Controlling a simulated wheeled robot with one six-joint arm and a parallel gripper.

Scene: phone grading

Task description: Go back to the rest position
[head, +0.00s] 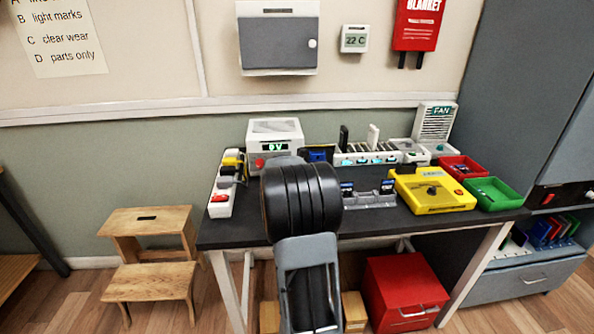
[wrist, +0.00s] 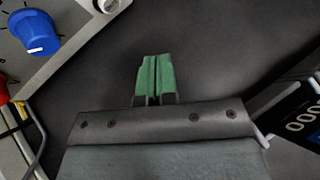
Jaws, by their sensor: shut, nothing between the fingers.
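My gripper (wrist: 156,62) shows in the wrist view, with its two green fingertips pressed together and nothing between them. It points at the bare dark top of the workbench (wrist: 210,40). In the head view my arm stands in front of the bench's middle and hides the gripper and part of the bench top. A grey device with a blue knob (wrist: 34,32) is at the upper left of the wrist view. A dark display with white digits (wrist: 305,128) is at the right edge.
The bench (head: 225,233) carries a white power supply (head: 275,131), a power strip (head: 222,196), a yellow device (head: 433,190), a red tray (head: 462,168) and a green tray (head: 493,193). A wooden step stool (head: 150,222) stands left. A red cabinet (head: 405,290) stands below.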

